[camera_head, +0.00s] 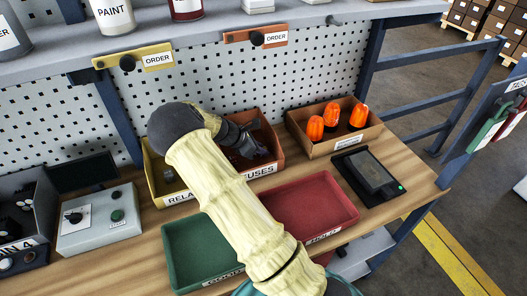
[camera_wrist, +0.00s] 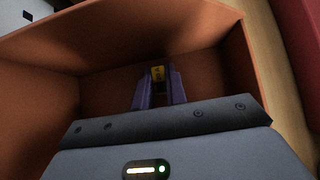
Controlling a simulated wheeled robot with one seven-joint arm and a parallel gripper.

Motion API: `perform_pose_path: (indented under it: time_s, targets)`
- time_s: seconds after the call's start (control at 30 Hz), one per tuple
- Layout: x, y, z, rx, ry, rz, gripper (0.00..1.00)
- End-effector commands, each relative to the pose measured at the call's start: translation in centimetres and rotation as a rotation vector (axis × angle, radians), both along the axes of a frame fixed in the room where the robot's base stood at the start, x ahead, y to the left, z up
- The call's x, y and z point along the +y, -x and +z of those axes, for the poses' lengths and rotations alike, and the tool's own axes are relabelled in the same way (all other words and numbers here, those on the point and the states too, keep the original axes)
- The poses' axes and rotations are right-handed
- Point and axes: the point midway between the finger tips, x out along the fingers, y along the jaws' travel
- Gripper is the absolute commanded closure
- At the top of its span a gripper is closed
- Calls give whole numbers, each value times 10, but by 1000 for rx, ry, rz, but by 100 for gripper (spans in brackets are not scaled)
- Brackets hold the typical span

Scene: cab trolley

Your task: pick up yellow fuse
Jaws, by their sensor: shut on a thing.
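The yellow fuse (camera_wrist: 158,75) shows in the wrist view between the two purple-grey fingertips of my gripper (camera_wrist: 159,88). My gripper is shut on it, inside the orange-brown fuses bin (camera_wrist: 100,45). The fuse's lower part is hidden by the fingers and the gripper body. In the head view, my gripper (camera_head: 246,146) reaches into the fuses bin (camera_head: 272,131) at the back of the bench, and the fuse cannot be made out there. Whether the fuse touches the bin floor, I cannot tell.
A yellow relay bin (camera_head: 157,186) adjoins the fuses bin on the left. A brown bin with orange lamps (camera_head: 361,149) stands to the right. A green tray (camera_head: 192,252) and a red tray (camera_head: 330,197) lie in front.

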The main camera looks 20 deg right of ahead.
Motion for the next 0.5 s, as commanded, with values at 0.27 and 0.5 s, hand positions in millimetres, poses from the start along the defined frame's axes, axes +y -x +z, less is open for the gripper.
perform_pose_path:
  time_s: [0.27,0.5]
  targets:
    - [0,-1,10,-2,-1,1,100]
    - [-1,-1,50,-6,-2,-1,100]
